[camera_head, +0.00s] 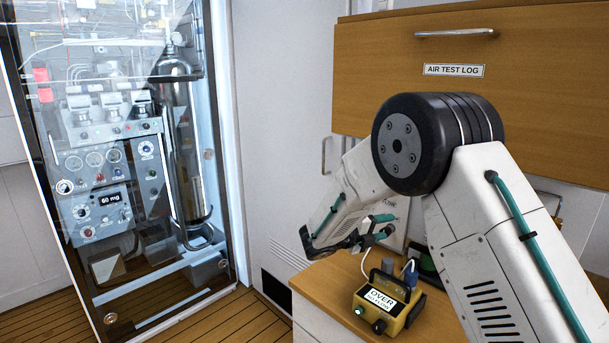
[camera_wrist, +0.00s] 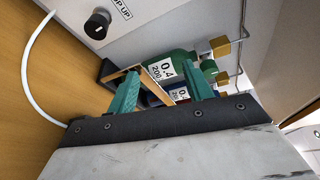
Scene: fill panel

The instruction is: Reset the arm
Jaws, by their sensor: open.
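My arm (camera_head: 470,200) reaches in from the lower right of the head view and bends down at a black joint. My gripper (camera_head: 380,228) is above the wooden counter, with teal fingers spread. In the wrist view my gripper (camera_wrist: 163,84) shows its two teal fingers apart. A green cylinder (camera_wrist: 178,66) labelled "0.4 200" lies beyond them, with a second, blue-and-red labelled one partly hidden below it. I cannot tell how far the fingers are from the cylinders. I see nothing held.
A yellow box (camera_head: 384,300) marked "OVER" stands on the wooden counter (camera_head: 325,290) below my gripper. A wooden cabinet front (camera_head: 560,60) labelled "AIR TEST LOG" is behind my arm. A glass-fronted instrument cabinet (camera_head: 222,120) stands at left. A white cable (camera_wrist: 30,60) curves over wood in the wrist view.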

